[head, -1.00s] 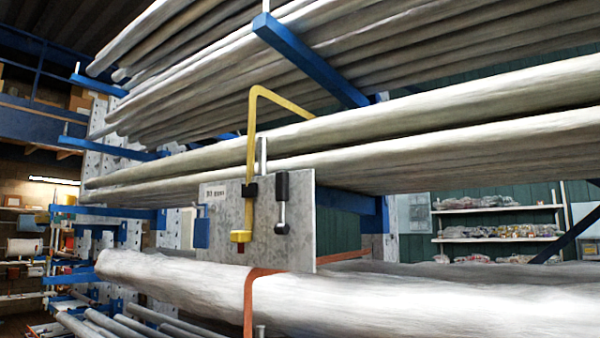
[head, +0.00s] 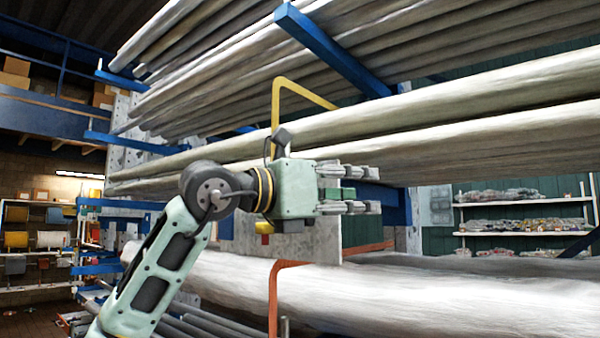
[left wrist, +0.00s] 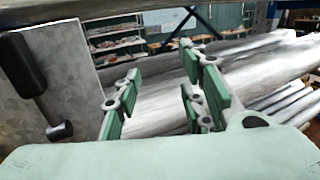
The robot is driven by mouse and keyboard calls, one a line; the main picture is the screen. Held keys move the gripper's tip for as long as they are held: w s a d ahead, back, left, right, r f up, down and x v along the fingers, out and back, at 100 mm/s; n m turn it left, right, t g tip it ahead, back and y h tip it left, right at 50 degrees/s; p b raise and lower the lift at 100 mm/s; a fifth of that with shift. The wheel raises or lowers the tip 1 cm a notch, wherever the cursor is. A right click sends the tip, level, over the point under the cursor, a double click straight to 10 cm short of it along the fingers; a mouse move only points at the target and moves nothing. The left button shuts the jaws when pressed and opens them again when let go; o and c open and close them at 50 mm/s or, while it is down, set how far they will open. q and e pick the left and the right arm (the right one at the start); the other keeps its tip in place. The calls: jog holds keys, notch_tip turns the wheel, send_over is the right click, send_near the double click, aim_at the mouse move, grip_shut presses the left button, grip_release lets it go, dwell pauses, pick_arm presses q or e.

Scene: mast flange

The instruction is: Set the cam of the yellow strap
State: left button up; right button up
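The yellow strap (head: 276,105) runs down from the upper pipes in the head view. Its lower yellow end (head: 264,227) shows below my left gripper, with a small red part under it. The middle of the strap and its black cam block are hidden behind my arm. My left gripper (head: 378,190) is in front of the grey metal plate (head: 327,232), fingers pointing right, open and empty. In the left wrist view the open fingers (left wrist: 158,98) are apart with nothing between them. A black-handled lever (left wrist: 27,70) on the plate is left of them. My right gripper is not in view.
Long pale pipes (head: 450,137) lie above and a thick pipe (head: 470,295) below the plate. An orange strap (head: 274,300) wraps the lower pipe. Blue rack arms (head: 332,48) jut out overhead. Shelves (head: 520,222) stand far back right.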

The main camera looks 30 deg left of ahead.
pick_arm(q)
jog(key=s+a+r+n+t+y, duration=0.1)
jog(key=s+a+r+n+y, duration=0.15)
jog(key=a, duration=0.45)
jog(key=s+a+r+n+y, duration=0.2)
jog(key=s+a+r+y, duration=0.15)
jog(key=a, duration=0.25)
jog(key=w+f+p, duration=0.1)
jog(key=w+p, duration=0.2)
jog(key=w, duration=0.6)
jog(key=shift+d+y, duration=0.2)
jog(key=shift+y, duration=0.2)
jog(key=shift+s, duration=0.1)
jog(key=shift+c, duration=0.2)
jog(key=c, duration=0.9)
grip_shut()
